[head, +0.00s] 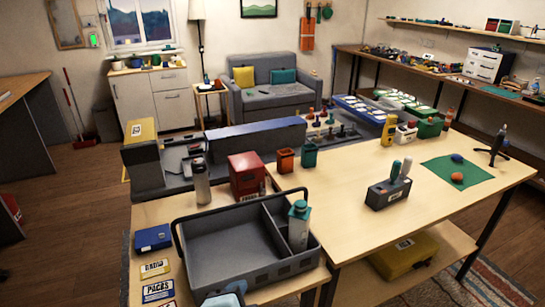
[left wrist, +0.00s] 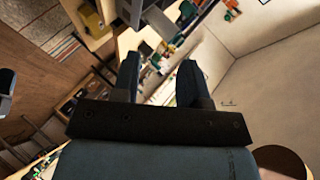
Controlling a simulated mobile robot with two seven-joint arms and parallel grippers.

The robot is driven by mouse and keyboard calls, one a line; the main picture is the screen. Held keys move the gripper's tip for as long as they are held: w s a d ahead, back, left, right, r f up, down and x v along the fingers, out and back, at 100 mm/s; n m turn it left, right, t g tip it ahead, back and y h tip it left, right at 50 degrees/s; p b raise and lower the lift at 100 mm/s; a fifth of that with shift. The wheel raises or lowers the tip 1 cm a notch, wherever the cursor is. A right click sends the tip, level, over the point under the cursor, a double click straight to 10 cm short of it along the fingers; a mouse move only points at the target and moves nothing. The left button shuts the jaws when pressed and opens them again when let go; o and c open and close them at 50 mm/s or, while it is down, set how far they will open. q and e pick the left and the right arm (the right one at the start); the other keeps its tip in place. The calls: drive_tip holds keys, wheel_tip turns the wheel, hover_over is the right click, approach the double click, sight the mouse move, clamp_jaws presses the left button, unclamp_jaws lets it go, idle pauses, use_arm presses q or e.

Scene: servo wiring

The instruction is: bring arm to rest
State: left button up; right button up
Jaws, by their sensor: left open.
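My left gripper (left wrist: 158,78) shows in the left wrist view with its two dark fingers apart. Nothing is between the fingers. That view is strongly tilted and looks past the fingers to a far, blurred part of the room with a pale wall. My right gripper is in neither view.
A grey tray with a handle (head: 215,281) stands on the near table, with a teal-capped bottle (head: 298,226) at its divider. A metal flask (head: 201,182), red box (head: 245,174) and blue box (head: 153,238) stand nearby. The right table (head: 330,234) has free room.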

use_arm(q)
wheel_tip(320, 180, down, 13)
drive_tip(key=a+n+g+h, duration=0.2)
drive_tip(key=a+n, duration=0.1)
drive_tip(key=n, duration=0.3)
drive_tip(key=s+a+f+n+y, duration=0.1)
drive_tip(key=s+a+f+n, duration=0.3)
drive_tip(key=f, duration=0.3)
drive_tip(key=s+a+f+n, duration=0.3)
drive_tip(key=s+a+f, duration=0.2)
drive_tip(key=a+f, duration=0.2)
wheel_tip(320, 180, up, 13)
drive_tip(key=t+p, duration=0.1)
drive_tip(key=p, duration=1.1)
drive_tip(key=shift+w+f+m+p, duration=0.2)
drive_tip(key=shift+m+p, duration=0.2)
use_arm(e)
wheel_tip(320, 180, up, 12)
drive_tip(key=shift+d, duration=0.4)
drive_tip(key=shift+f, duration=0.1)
